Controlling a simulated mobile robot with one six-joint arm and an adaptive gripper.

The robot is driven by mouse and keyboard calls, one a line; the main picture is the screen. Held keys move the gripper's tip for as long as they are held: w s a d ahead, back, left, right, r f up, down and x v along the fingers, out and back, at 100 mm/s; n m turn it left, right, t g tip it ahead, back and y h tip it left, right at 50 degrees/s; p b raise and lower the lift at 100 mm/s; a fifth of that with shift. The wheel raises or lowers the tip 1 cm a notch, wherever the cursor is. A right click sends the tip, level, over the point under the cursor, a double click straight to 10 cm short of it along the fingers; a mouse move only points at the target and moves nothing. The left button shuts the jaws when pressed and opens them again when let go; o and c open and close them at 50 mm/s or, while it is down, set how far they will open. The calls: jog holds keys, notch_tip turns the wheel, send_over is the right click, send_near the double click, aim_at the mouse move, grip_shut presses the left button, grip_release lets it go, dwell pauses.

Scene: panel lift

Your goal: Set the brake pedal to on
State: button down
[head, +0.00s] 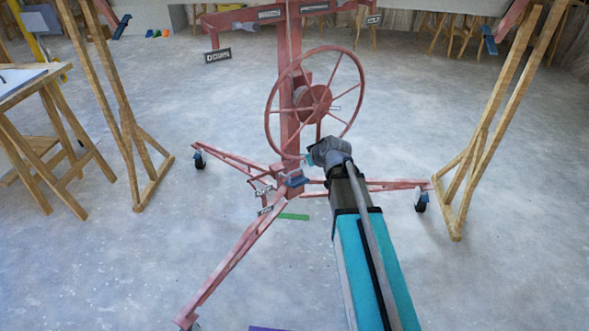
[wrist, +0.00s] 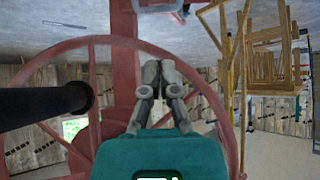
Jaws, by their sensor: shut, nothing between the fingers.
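The red panel lift (head: 292,90) stands upright in the head view, with its spoked handwheel (head: 313,103) on the mast. A small blue piece (head: 296,181) sits low at the mast's foot, where the red legs meet; it looks like the brake pedal, but whether it is on or off I cannot tell. In the head view, my wrist hides the fingers, just below the wheel and above the legs.
Red legs (head: 235,262) on casters spread across the floor. Small label plates (head: 265,210) hang near the mast's foot. Wooden trestles stand left (head: 128,130) and right (head: 480,150). Open floor lies between legs and trestles.

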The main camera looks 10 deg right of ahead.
jog(key=shift+w+f, duration=0.1)
jog(key=shift+f, duration=0.05)
jog(key=b, duration=0.6)
send_over(297, 180)
notch_tip(297, 180, down, 5)
jog(key=shift+f, duration=0.2)
jog(key=shift+b+x, duration=0.55)
jog(key=shift+x, duration=0.55)
jog(key=shift+f, duration=0.1)
